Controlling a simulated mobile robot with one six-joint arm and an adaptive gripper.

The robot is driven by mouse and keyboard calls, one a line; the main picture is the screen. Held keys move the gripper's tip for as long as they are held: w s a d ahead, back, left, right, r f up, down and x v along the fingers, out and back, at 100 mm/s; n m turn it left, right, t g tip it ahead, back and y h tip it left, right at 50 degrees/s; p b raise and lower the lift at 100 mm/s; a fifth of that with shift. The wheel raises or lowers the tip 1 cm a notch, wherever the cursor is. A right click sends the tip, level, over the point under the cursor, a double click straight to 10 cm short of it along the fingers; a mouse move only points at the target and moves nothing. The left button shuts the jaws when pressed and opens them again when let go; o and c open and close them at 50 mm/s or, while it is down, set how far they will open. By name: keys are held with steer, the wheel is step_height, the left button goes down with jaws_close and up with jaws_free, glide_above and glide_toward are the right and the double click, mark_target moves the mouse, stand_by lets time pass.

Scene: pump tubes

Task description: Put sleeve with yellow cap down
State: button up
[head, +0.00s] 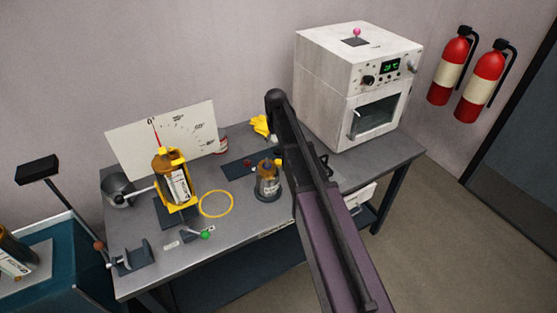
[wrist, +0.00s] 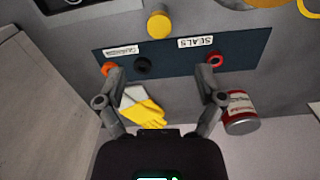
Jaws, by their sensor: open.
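A yellow round piece (wrist: 159,22), which looks like the yellow-capped sleeve, is at the edge of the dark blue mat (wrist: 180,62) in the wrist view. Its lower part is mostly hidden from this angle. In the head view my arm covers that spot. My gripper (wrist: 160,88) is open and empty above the bench, its fingers spread wide. The yellow piece lies beyond the fingertips, apart from them. The fingertips overlap the mat near an orange ring (wrist: 108,68) and a red ring (wrist: 215,60) in the picture; I cannot tell the height above them.
A black ring (wrist: 142,65), a yellow glove (wrist: 143,113) and a tin (wrist: 240,115) are nearby. An amber-topped jar (head: 268,186), a yellow ring (head: 216,203) and a yellow holder with an amber cylinder (head: 175,185) stand left. A white oven (head: 325,80) bounds the right.

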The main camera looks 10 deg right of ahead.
steer(key=a+n+h, duration=0.1)
steer(key=n, duration=0.5)
steer(key=s+a+r+n+t+h, duration=0.1)
steer(key=a+n, duration=0.1)
steer(key=n, duration=0.4)
steer(key=a+n+h, duration=0.1)
steer(key=n+h, duration=0.1)
steer(key=n, duration=0.5)
steer(key=shift+s+a+r, duration=0.3)
steer(key=shift+a, duration=0.1)
steer(key=shift+f, duration=0.1)
steer(key=b, duration=0.5)
glide_toward(277, 162)
step_height(277, 162, down, 2)
steer(key=shift+d+b+x, duration=0.15)
steer(key=shift+b+x, duration=0.55)
steer(key=shift+x, duration=0.3)
steer(key=shift+d+b+x, duration=0.2)
steer(key=shift+b+x, duration=0.5)
steer(key=shift+x, duration=0.25)
steer(key=shift+b+x, duration=2.35)
steer(key=shift+x, duration=0.1)
steer(key=shift+w+d, duration=0.1)
steer(key=shift+w, duration=0.05)
